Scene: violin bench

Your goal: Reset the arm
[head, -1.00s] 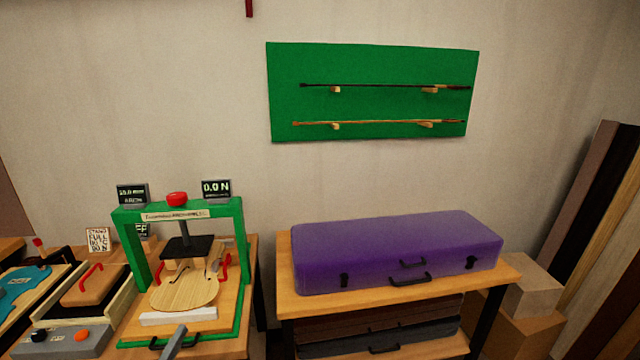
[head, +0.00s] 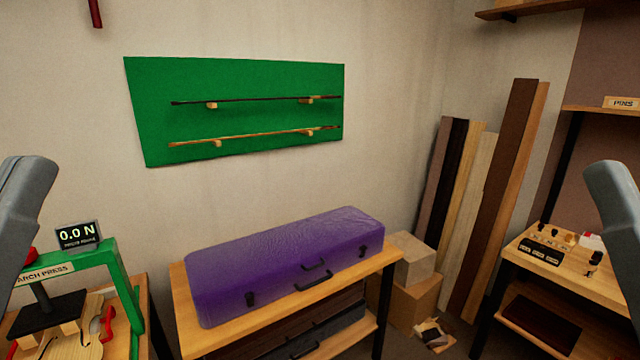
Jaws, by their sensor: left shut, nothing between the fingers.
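A grey part of my left arm with the left gripper (head: 22,215) stands at the left edge of the head view, in front of the arch press. The gripper is shut with nothing in it; the picture cuts off much of it. A grey part of my right arm (head: 618,215) shows at the right edge, and the right gripper itself is out of view. The green arch press (head: 122,275) is at the lower left, partly cut off, with a pale violin plate (head: 85,350) under its dark pressing block. Its display (head: 77,236) reads 0.0 N.
A purple case (head: 285,265) lies on a wooden stand (head: 190,312). A green wall panel (head: 235,78) carries two bows. Boards (head: 500,190) and boxes (head: 412,300) stand in the corner. A bench with small parts (head: 560,262) is at the right.

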